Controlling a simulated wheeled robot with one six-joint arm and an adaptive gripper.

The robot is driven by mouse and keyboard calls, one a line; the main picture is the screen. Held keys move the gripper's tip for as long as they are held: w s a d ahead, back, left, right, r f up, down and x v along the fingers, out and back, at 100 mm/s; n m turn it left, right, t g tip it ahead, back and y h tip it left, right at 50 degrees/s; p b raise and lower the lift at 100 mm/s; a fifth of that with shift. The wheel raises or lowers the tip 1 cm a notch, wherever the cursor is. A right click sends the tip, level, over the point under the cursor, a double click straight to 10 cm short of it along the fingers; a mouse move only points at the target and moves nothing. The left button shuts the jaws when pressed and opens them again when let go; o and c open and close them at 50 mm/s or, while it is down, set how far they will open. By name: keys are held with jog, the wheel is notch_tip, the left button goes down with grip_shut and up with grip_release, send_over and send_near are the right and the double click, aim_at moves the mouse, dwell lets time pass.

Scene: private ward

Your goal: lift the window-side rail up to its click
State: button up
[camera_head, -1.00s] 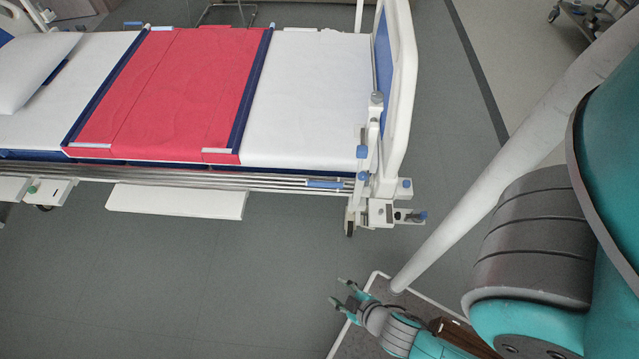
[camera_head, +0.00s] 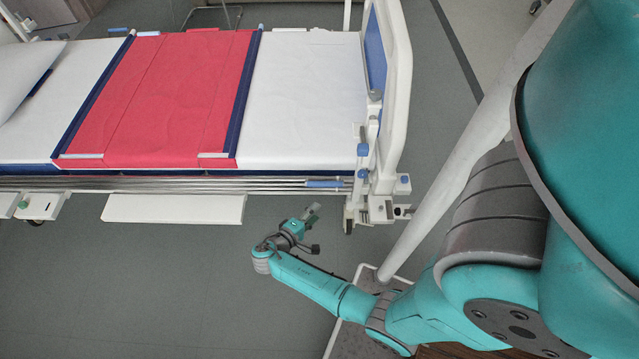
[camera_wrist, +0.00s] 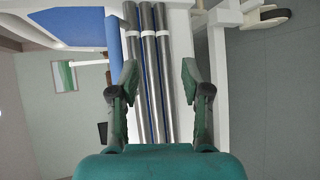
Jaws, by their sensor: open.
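The rail (camera_head: 270,184) lies folded down as a stack of metal tubes along the near side of the bed, with a blue piece (camera_head: 325,184) at its right end. In the wrist view its tubes (camera_wrist: 148,85) run up the picture between the fingers. My gripper (camera_head: 311,222) is open, in front of and a little below the rail's right end in the head view. In the wrist view my gripper (camera_wrist: 159,75) has one finger to each side of the tubes. No contact can be made out, and the depth gap is unclear.
The bed's white foot board (camera_head: 397,100) and corner post stand right of the rail's end. A white panel (camera_head: 173,209) juts out below the rail. A red sheet (camera_head: 165,95) covers the mattress middle. The grey floor (camera_head: 150,290) in front is clear.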

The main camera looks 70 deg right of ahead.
aim_at(326, 184)
jog(key=w+d+r+m+g+h, duration=0.1)
jog(key=w+r+m+g, duration=0.15)
jog(key=w+r, duration=0.2)
jog(key=shift+n, duration=0.45)
jog(key=x, duration=1.1)
jog(key=shift+s+r, duration=0.25)
jog(key=shift+r, duration=0.1)
grip_shut()
